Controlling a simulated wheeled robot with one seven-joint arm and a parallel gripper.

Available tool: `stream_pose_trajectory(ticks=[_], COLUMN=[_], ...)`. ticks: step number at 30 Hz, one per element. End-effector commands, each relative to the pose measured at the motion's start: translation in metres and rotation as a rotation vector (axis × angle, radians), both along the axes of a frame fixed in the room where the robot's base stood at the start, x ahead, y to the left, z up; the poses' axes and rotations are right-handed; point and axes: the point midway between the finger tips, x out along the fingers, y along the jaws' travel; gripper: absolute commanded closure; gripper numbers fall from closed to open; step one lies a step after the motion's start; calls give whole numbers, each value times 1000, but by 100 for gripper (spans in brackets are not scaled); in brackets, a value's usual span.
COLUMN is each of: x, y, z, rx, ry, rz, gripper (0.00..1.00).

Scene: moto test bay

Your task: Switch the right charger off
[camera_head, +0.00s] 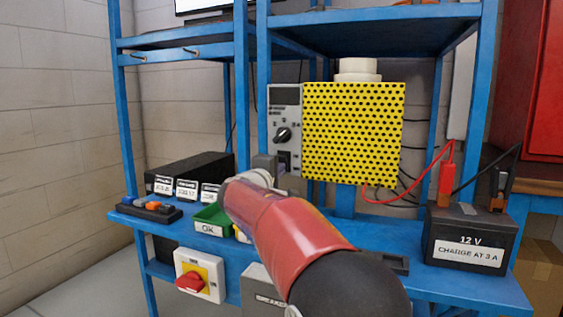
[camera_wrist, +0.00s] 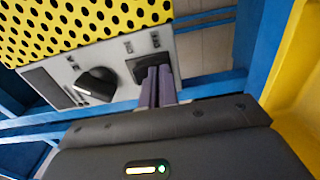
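A charger with a yellow perforated side (camera_head: 352,135) and a grey front panel (camera_head: 287,112) hangs at the middle of the blue rack. The panel carries a black rotary knob (camera_head: 283,135) and, below it, a dark switch (camera_head: 284,158). In the wrist view I see the knob (camera_wrist: 96,86) and the dark switch (camera_wrist: 150,60). My gripper (camera_wrist: 159,72) has its two fingers together, with nothing between them. Its tips are at the switch and cover part of it; I cannot tell whether they touch. The switch's position is hidden. In the head view my gripper (camera_head: 268,165) is just left of the switch.
A 12 V battery (camera_head: 470,240) with red and black clamps stands at the right on the blue shelf. A black unit (camera_head: 190,172), a green OK bin (camera_head: 211,220) and a red rotary switch (camera_head: 192,282) are at the left. Blue rack posts flank the charger.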

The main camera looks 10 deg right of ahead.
Motion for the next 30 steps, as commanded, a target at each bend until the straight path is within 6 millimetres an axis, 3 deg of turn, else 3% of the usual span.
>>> stream_pose_trajectory(ticks=[5, 30], x=[-3, -58], y=[1, 43], z=[-1, -2], rx=[-2, -1], ry=[-1, -1], rz=[1, 2], gripper=[100, 100])
